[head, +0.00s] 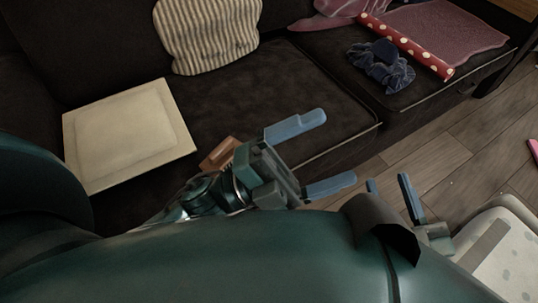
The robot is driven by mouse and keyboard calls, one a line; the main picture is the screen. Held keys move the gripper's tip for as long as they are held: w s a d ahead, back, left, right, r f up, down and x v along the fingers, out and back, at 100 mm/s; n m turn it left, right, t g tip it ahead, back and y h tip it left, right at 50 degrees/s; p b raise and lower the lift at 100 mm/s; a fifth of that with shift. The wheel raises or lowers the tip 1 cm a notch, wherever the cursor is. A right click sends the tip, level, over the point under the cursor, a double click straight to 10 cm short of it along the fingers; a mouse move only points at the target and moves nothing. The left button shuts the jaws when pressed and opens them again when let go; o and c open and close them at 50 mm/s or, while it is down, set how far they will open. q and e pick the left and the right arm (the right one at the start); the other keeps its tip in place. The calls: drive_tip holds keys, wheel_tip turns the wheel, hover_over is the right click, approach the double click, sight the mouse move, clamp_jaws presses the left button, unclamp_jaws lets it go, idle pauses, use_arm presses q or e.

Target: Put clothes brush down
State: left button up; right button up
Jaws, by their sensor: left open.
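A brown, wooden-looking block (220,153), which may be the clothes brush, lies on the dark sofa seat. It is just behind my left gripper, which hides part of it, so I cannot tell its full shape. My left gripper (338,148) is open, with its two blue fingers wide apart and nothing between them. It is over the front edge of the seat and points right. My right gripper (388,180) is low at the right, partly hidden by my arm. Its blue fingers are apart over the floor, with nothing seen between them.
The dark sofa (290,85) holds a cream square board (128,130), a striped cushion (210,35), a dark blue crumpled cloth (381,66), a red polka-dot roll (408,48) and a mauve cloth (450,30). Bare wood floor (455,135) lies in front. A pink object (534,150) is at the right edge.

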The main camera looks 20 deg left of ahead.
use_arm(q)
drive_tip(key=w+a+f+n+t+y, duration=0.1)
drive_tip(key=a+f+n+t+y, duration=0.2)
drive_tip(key=n+y, duration=0.3)
drive_tip(key=a+f+n+t+y, duration=0.4)
drive_tip(key=n+y, duration=0.2)
drive_tip(key=n, duration=0.8)
drive_tip(key=shift+w+a+n+y, duration=0.3)
drive_tip(key=shift+w+a+y, duration=0.05)
drive_tip(key=shift+w+y, duration=0.05)
drive_tip(key=shift+s+f, duration=0.1)
